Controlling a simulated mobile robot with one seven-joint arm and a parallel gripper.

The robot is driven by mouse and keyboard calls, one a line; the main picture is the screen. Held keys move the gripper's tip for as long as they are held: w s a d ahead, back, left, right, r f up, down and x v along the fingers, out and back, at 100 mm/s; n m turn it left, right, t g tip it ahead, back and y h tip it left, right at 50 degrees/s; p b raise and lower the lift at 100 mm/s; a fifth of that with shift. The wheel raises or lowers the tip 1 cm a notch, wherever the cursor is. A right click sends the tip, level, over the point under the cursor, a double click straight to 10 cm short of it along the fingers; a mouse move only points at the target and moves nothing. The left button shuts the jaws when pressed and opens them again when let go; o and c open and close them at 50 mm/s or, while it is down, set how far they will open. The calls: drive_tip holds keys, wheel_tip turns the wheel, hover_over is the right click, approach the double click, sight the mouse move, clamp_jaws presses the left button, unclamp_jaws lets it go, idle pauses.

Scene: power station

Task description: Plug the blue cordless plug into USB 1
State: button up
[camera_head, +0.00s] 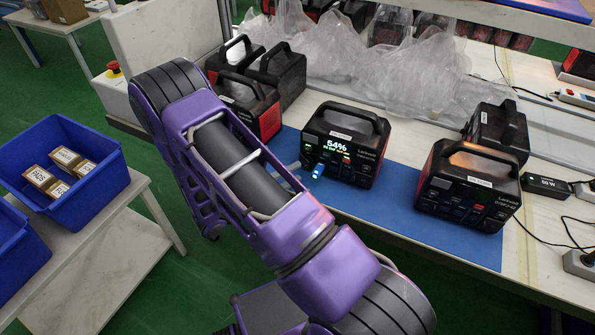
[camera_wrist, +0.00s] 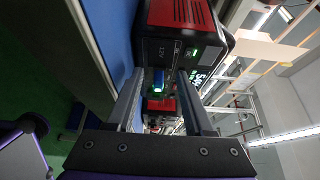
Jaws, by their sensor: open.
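The power station (camera_head: 343,145) with the lit 54% display stands on the blue mat (camera_head: 400,225); in the wrist view its dark front (camera_wrist: 185,47) is close ahead. The small blue plug (camera_head: 318,171), with a glowing cyan end, is at the lower left of that front. In the wrist view the plug (camera_wrist: 158,80) lies between the fingers of my gripper (camera_wrist: 160,85). My gripper is open, with a gap beside the plug. I cannot tell which port the plug is at or how deep it sits. My arm hides most of the gripper in the head view.
Another power station (camera_head: 470,185) stands to the right on the mat, and several more stand behind at left. Clear plastic bags (camera_head: 400,75) lie behind. A blue bin (camera_head: 95,185) with small boxes is on a side table at left. Bare mat lies in front.

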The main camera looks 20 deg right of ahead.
drive_tip(key=shift+w+d, duration=0.25)
drive_tip(key=shift+d, duration=0.85)
clamp_jaws()
